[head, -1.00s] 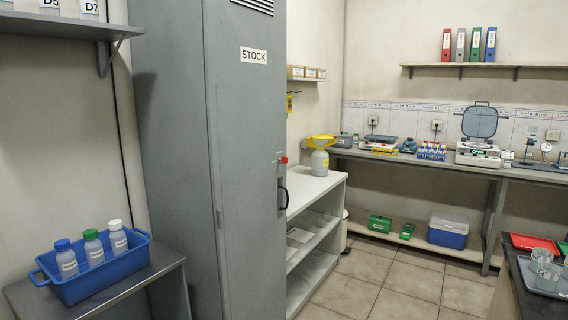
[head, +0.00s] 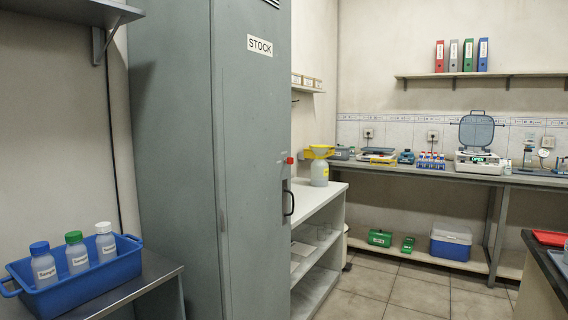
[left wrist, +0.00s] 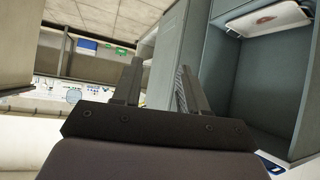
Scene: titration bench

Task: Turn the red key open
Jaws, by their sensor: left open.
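The red key (head: 290,160) sticks out from the front edge of the tall grey STOCK cabinet (head: 255,120), above a black door handle (head: 288,203). My left gripper (left wrist: 160,80) shows only in the left wrist view. Its two dark fingers are apart with nothing between them, and the red key cannot be made out there. My right gripper is in neither view.
A blue crate (head: 84,287) with several capped bottles stands on a steel table at the lower left. A white shelf unit (head: 328,190) stands just beyond the cabinet. A dark bench (head: 545,262) edges in at the right. Tiled floor (head: 400,290) lies clear between them.

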